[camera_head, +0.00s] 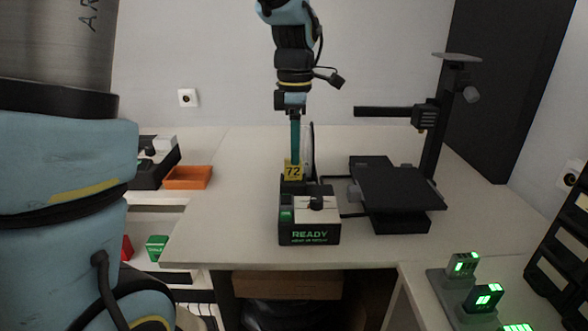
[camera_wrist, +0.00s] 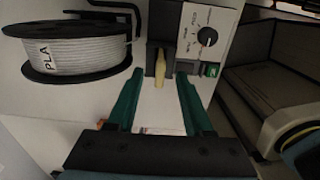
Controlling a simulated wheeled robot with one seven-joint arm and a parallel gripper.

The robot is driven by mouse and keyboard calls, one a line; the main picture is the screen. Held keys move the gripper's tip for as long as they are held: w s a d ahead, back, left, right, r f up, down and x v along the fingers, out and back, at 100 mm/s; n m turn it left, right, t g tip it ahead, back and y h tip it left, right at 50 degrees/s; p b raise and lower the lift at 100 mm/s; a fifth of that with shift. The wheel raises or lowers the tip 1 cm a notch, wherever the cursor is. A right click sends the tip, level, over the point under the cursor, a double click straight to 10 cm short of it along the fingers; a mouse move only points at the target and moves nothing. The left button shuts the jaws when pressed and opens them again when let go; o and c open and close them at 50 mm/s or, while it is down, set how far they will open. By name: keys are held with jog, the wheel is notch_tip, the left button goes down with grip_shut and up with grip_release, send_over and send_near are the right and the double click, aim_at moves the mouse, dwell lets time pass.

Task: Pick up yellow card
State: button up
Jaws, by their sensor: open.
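The yellow card (camera_head: 293,171), marked 72, stands upright at the back of a small black and white device on the table. In the wrist view the card (camera_wrist: 160,74) shows edge-on as a narrow yellow strip in a dark holder. My gripper (camera_head: 295,158) points down just above the card in the head view. In the wrist view the teal fingers of my gripper (camera_wrist: 158,78) are open, one on each side of the card with gaps between. The fingers do not appear to touch the card.
A white PLA spool (camera_wrist: 75,52) stands close to the left finger in the wrist view. A black 3D printer (camera_head: 400,195) stands to the right, and an orange tray (camera_head: 188,178) lies to the left.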

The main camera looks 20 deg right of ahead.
aim_at(293, 173)
jog(key=shift+a+f+p, duration=0.2)
jog(key=shift+f+p, duration=0.15)
jog(key=shift+f, duration=1.55)
grip_shut()
